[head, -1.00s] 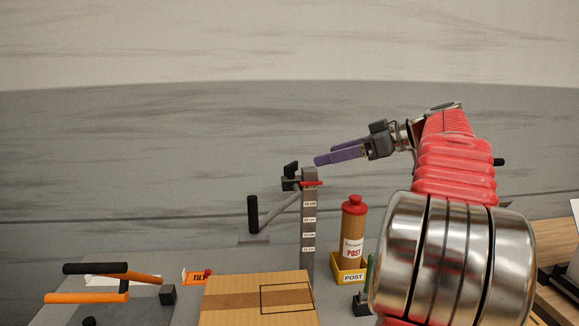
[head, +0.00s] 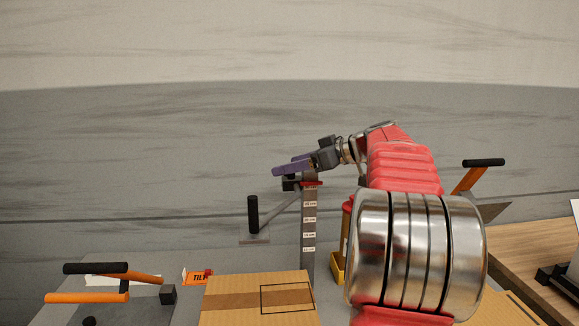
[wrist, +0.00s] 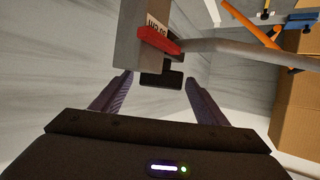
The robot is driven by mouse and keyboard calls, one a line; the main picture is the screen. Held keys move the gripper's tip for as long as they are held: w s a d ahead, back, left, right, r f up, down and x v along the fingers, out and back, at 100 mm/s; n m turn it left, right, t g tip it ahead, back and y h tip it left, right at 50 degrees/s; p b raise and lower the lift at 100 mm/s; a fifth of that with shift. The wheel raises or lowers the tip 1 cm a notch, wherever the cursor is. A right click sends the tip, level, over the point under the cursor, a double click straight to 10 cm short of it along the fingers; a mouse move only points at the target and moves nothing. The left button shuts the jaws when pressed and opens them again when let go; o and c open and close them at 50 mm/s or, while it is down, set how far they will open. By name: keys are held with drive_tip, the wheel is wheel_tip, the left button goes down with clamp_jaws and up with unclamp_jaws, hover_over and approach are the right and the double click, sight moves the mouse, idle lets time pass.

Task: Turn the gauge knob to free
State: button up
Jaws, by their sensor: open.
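The gauge is a grey post (head: 309,232) with several height labels, standing behind the cardboard box. A red pointer (head: 313,183) sits near its top, and the black knob (head: 289,184) juts out at its upper left. My gripper (head: 284,164) is at the post's top, its purple fingers over the knob and partly hiding it. In the wrist view the open fingers (wrist: 158,78) point toward the black knob (wrist: 160,79), which shows in the gap between them with space on both sides. The red pointer (wrist: 159,40) and a small label beside it also show; I cannot read the label.
A black upright handle (head: 253,214) on a grey lever is left of the post. A cardboard box (head: 225,292) lies in front. Orange bars with black grips (head: 95,268) are at left. A yellow-based POST bottle (head: 338,268) is partly hidden by my arm. A wooden table (head: 545,258) is at right.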

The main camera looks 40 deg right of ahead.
drive_tip(key=shift+w+a+f, duration=0.15)
drive_tip(key=shift+w, duration=0.15)
drive_tip(key=shift+c, duration=0.3)
drive_tip(key=c, duration=0.9)
drive_tip(key=shift+a, duration=0.15)
drive_tip(key=shift+c, duration=0.5)
